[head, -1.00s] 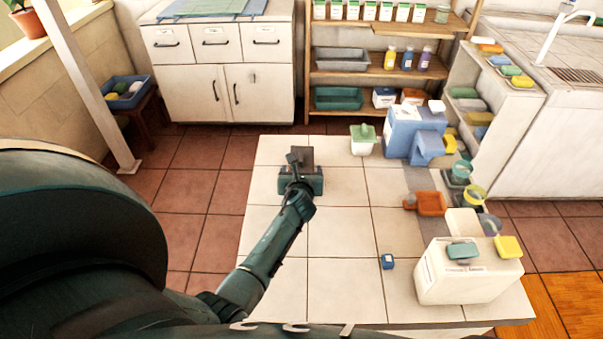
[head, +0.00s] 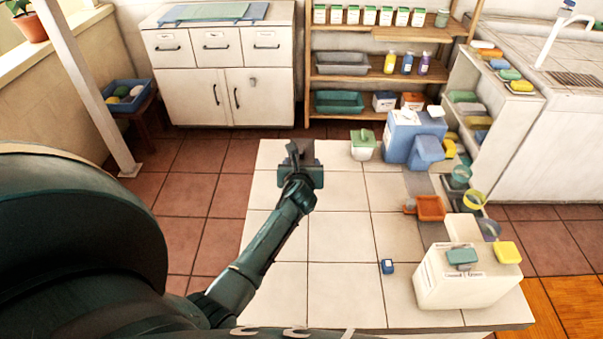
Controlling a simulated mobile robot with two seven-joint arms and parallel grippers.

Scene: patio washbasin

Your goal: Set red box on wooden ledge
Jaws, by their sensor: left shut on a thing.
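My left gripper (head: 299,168) is over the far left part of the white tiled table and is shut on a small, dark box-like thing. The hand covers most of that thing, and I cannot tell if it is the red box. An orange-red open box (head: 430,208) stands on the right side of the table, apart from the gripper. Another orange-red box (head: 413,100) is on the low shelf at the back. A wooden ledge (head: 412,34) juts from the upper part of the wooden rack, beyond the table. My right gripper is not in view.
The tiled table (head: 335,235) is clear in its middle. A green-lidded tub (head: 363,147), a blue-and-white box (head: 403,138) and a large white box (head: 465,280) stand on its right. A white cabinet (head: 215,85) stands behind.

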